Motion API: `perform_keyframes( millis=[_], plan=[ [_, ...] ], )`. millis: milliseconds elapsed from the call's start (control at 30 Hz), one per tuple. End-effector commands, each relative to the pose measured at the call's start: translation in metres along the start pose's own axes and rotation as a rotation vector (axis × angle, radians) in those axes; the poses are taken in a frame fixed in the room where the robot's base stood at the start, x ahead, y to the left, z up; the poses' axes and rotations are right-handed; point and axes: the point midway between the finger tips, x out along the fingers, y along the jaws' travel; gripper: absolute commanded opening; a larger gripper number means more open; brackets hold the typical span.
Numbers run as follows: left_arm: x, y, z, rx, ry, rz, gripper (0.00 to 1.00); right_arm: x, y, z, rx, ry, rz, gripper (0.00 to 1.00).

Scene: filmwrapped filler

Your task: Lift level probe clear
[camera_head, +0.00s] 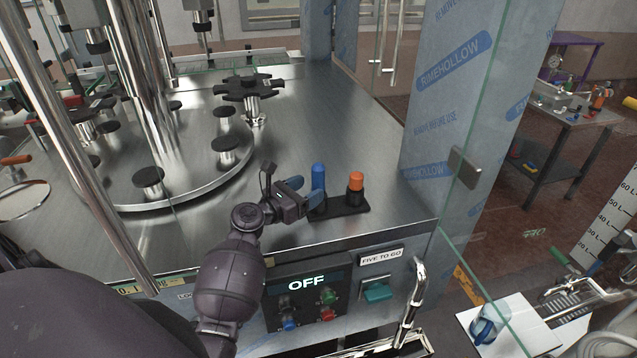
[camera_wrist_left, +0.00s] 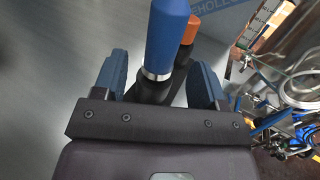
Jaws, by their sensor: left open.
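A blue cylindrical probe (camera_head: 318,176) stands upright in a dark holder (camera_head: 349,204) on the steel deck. An orange-topped probe (camera_head: 356,181) stands to its right in the same holder. My left gripper (camera_head: 308,192) is open at the blue probe, low down near the holder. In the left wrist view the blue probe (camera_wrist_left: 166,38) with its metal collar rises between the two blue fingers, with gaps on both sides. The orange top (camera_wrist_left: 191,29) shows just behind it, beyond the fingers. Which one is the level probe cannot be told from labels. My right gripper is out of view.
A round carousel (camera_head: 190,185) with black-topped posts and a black star wheel (camera_head: 247,88) lie behind and left. A film-wrapped post (camera_head: 440,100) and glass panel stand at right. A control panel reading OFF (camera_head: 306,284) is on the front face. Air above the probes looks clear.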

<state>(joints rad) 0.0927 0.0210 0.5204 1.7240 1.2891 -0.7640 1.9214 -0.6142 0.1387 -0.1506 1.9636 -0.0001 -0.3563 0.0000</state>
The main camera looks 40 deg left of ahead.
Motion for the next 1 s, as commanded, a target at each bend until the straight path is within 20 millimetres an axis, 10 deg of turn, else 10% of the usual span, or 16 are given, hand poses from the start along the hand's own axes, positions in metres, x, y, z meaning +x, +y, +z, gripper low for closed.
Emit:
perform_keyframes(
  millis=[833,1000],
  plan=[
    [0.057,-0.001,0.006,0.003,0.002,0.000,0.65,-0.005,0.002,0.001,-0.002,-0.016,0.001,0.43],
    [0.056,-0.001,0.006,0.003,0.002,0.000,0.39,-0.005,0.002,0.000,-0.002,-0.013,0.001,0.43]
  ],
)
